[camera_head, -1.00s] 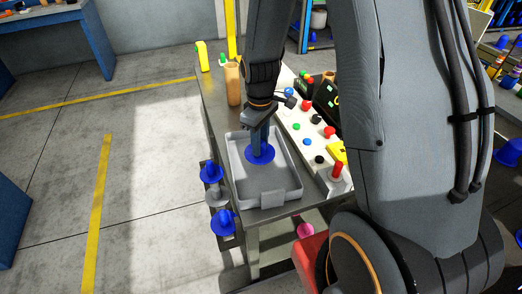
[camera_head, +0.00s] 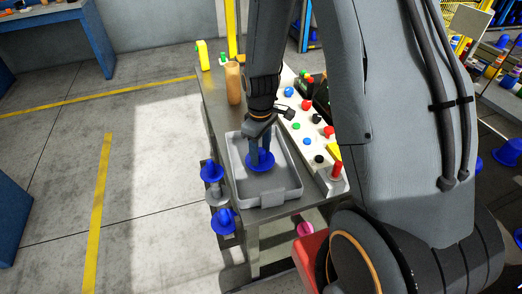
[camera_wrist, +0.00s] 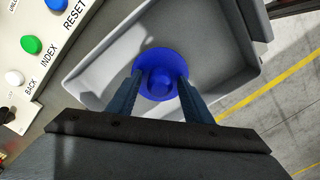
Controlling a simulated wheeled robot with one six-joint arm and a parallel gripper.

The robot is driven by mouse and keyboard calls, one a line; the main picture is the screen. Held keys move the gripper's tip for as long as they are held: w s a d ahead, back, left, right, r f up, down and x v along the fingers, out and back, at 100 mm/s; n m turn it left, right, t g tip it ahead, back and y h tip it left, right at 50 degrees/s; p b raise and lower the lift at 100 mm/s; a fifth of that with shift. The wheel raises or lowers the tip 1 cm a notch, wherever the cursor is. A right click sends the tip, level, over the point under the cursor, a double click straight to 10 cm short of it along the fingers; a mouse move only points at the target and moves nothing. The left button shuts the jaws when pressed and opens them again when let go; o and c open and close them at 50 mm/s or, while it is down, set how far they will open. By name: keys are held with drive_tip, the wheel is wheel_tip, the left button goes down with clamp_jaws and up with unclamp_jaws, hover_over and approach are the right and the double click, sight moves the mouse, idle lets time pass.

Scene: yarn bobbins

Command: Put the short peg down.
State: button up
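The short peg (camera_head: 261,166) is blue with a wide round flange. It sits inside the grey tray (camera_head: 294,193), apparently upright on its floor, and shows from above in the wrist view (camera_wrist: 158,62). My gripper (camera_head: 261,156) is over the tray and points down at the peg. In the wrist view my gripper (camera_wrist: 160,82) has its two fingers spread, one on each side of the peg's hub, with gaps visible between hub and fingers. The fingers partly cover the peg in the head view.
A panel with coloured buttons (camera_head: 307,141) runs along the tray's right side. A tan cylinder (camera_head: 233,83) and a yellow bottle (camera_head: 201,54) stand behind the tray. Blue-capped pegs (camera_head: 223,221) are on a rack at the left table edge. The front of the tray is empty.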

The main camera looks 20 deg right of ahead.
drive_tip(key=shift+r, duration=0.1)
wheel_tip(320, 180, up, 12)
drive_tip(key=b, duration=0.2)
drive_tip(key=s+m, duration=0.7)
drive_tip(key=s, duration=0.6)
drive_tip(key=shift+a+r+m+t, duration=0.15)
drive_tip(key=shift+r+m+t, duration=0.15)
drive_tip(key=shift+m+t, duration=0.1)
idle(0.5)
